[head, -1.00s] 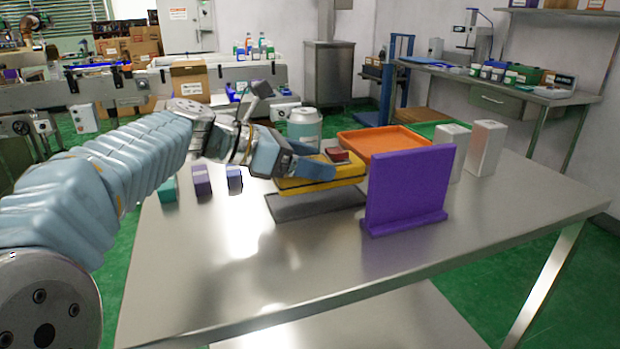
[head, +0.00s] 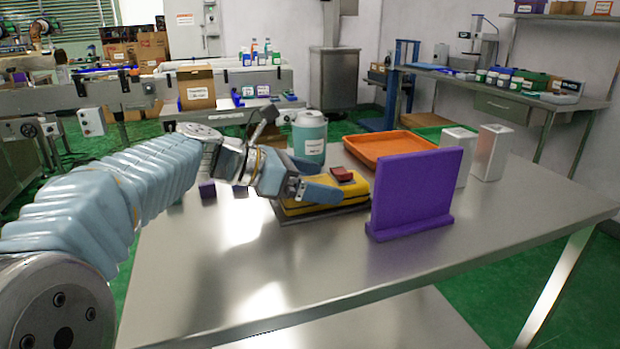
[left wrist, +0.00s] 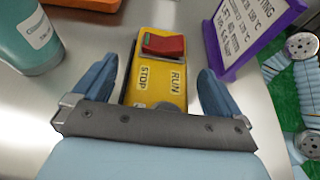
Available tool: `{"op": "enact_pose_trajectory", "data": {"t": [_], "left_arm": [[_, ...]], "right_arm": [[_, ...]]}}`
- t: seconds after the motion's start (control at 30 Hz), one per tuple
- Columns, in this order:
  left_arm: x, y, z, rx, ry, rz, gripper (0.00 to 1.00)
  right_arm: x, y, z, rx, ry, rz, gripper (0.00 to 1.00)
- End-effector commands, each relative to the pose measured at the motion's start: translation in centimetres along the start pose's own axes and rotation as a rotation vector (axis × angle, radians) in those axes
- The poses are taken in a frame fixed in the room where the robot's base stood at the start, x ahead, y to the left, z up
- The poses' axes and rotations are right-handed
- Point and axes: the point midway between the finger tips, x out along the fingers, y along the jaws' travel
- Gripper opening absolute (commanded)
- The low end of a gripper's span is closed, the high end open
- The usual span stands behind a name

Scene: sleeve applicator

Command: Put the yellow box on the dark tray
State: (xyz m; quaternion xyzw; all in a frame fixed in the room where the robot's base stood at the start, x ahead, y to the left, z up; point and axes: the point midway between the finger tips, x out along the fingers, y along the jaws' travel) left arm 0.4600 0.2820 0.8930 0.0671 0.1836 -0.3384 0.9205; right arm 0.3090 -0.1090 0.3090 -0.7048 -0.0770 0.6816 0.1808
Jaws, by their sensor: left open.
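The yellow box (head: 301,208) has a red rocker switch on top and RUN and STOP labels. It lies flat on the dark tray (head: 345,212), whose edge shows beneath it in the head view. In the left wrist view the yellow box (left wrist: 152,92) sits between the fingers of my left gripper (left wrist: 155,85). The fingers are open, with a gap on each side of the box. In the head view my left gripper (head: 312,180) is low over the box, and its finger hides part of the top. My right gripper is not in view.
A purple sign panel (head: 412,190) stands close to the right of the tray. A teal-and-white canister (head: 309,138) and an orange tray (head: 388,147) stand behind. Two pale metal blocks (head: 490,152) stand at the back right. The table front is clear.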

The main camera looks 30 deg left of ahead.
Motion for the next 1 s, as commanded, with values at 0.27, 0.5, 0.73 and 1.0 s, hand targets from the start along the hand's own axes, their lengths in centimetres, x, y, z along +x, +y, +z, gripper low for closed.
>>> {"op": "enact_pose_trajectory", "data": {"t": [0.27, 0.5, 0.73, 1.0], "left_arm": [[-3.9, 0.0, 0.4, 0.002, -0.001, 0.003, 1.0], [-9.3, 0.0, 0.4, 0.001, -0.001, 0.001, 1.0], [-11.9, 0.0, 0.3, 0.001, 0.0, 0.0, 1.0], [-12.2, 0.0, 0.2, 0.001, 0.0, 0.0, 1.0]], "right_arm": [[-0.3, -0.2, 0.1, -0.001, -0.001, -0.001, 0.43], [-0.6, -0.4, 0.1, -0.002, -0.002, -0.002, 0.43], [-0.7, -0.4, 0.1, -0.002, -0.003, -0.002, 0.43], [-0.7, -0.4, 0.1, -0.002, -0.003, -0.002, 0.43]]}}
